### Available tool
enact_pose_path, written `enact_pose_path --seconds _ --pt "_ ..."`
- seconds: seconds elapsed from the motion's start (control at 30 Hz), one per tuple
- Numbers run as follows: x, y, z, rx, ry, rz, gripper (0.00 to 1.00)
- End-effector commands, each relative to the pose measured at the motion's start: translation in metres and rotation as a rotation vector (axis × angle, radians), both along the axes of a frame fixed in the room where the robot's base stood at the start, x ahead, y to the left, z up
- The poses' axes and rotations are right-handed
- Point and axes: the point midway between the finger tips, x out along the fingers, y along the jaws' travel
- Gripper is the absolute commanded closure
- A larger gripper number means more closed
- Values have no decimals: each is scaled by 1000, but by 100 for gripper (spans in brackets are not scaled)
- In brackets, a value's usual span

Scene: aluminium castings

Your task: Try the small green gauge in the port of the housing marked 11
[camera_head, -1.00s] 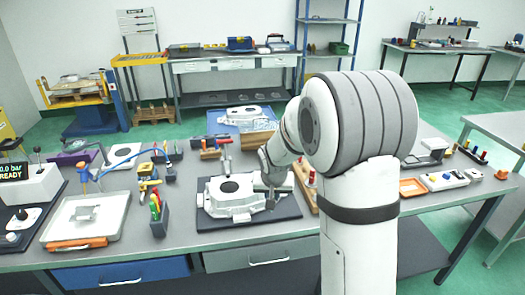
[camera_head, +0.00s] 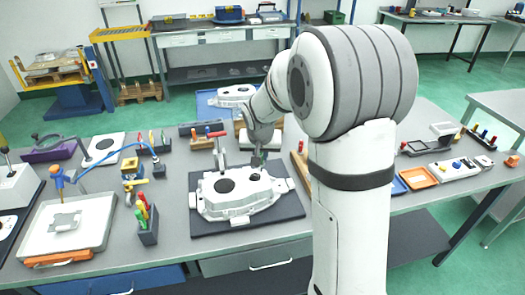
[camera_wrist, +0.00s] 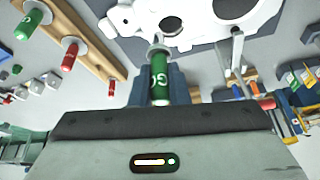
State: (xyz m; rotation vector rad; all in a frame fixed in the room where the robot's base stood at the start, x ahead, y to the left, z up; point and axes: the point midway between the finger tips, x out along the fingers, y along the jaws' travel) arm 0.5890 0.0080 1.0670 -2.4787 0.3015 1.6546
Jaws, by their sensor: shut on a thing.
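My gripper (camera_wrist: 160,88) is shut on a small green gauge (camera_wrist: 160,72) with a pale metal tip, seen in the wrist view. In the head view my gripper (camera_head: 260,150) is over the back right edge of a pale aluminium housing (camera_head: 215,203) with a dark round opening on top. The housing lies on a dark mat (camera_head: 275,213). In the wrist view the gauge tip points toward the housing (camera_wrist: 200,28) and appears close to its edge; I cannot tell whether they touch. No number is readable on the housing.
A wooden rack (camera_wrist: 88,42) beside the housing holds another green gauge (camera_wrist: 30,22) and red gauges. A tray (camera_head: 93,215) and a holder with coloured handles (camera_head: 148,233) are at left.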

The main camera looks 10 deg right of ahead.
Motion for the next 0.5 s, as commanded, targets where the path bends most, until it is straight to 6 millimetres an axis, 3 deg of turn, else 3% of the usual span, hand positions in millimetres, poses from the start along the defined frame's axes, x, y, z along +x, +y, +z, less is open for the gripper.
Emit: enact_pose_path --seconds 0.37,0.5 --pt "-1 -2 3 -12 -7 0 100" --pt "-1 -2 -9 -12 -5 0 100"
